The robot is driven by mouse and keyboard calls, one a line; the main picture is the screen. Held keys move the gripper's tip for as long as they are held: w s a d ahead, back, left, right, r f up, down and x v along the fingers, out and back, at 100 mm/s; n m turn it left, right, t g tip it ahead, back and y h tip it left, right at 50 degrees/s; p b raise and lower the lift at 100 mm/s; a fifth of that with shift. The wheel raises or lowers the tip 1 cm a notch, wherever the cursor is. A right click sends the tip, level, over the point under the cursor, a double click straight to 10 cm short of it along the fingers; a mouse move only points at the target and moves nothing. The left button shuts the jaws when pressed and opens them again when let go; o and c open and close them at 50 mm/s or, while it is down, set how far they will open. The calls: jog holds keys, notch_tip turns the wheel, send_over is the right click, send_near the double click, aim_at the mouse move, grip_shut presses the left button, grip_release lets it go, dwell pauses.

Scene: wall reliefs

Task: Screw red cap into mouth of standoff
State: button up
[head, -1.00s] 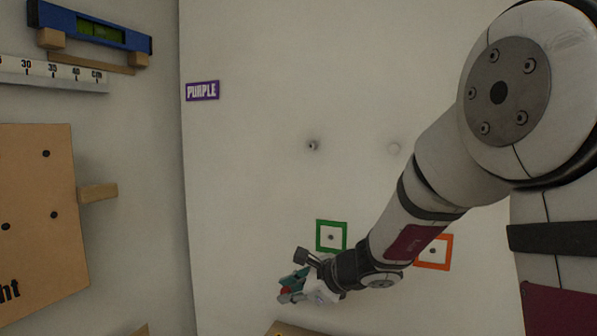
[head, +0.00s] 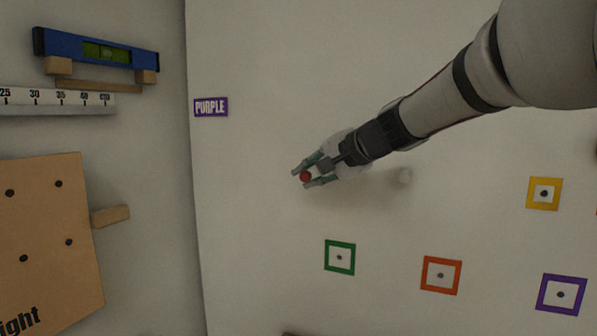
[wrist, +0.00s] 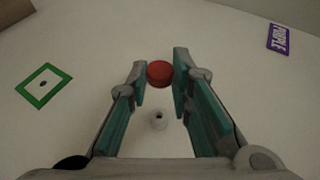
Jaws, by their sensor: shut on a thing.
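My gripper (head: 310,175) is in front of the pale wall, with its teal-lined fingers shut on the red cap (head: 304,176). In the wrist view the cap (wrist: 160,73) sits between the two fingertips (wrist: 160,76). The small pale standoff (wrist: 159,119) with a dark mouth shows in the wrist view between the fingers, below the cap in the picture. The cap appears apart from it. In the head view my gripper hides this standoff.
Below my gripper are green (head: 340,257), orange (head: 441,275) and purple (head: 561,294) framed squares, with a yellow one (head: 544,193) at right. A PURPLE label (head: 211,106) is at left. Beyond the corner are a blue level (head: 97,48), a ruler (head: 55,100) and a wooden board (head: 45,235).

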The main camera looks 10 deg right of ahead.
dwell(0.3)
jog(key=shift+w+d+b, duration=0.5)
jog(key=shift+w+d, duration=0.4)
jog(key=shift+w, duration=0.3)
jog(key=shift+w+d+b, duration=0.5)
jog(key=shift+w+d, duration=0.35)
jog(key=shift+w, duration=0.3)
jog(key=shift+w+d+b, duration=0.5)
jog(key=shift+w+b, duration=0.05)
jog(key=shift+w, duration=0.1)
dwell(1.0)
jog(key=o, duration=0.9)
jog(key=v, duration=1.2)
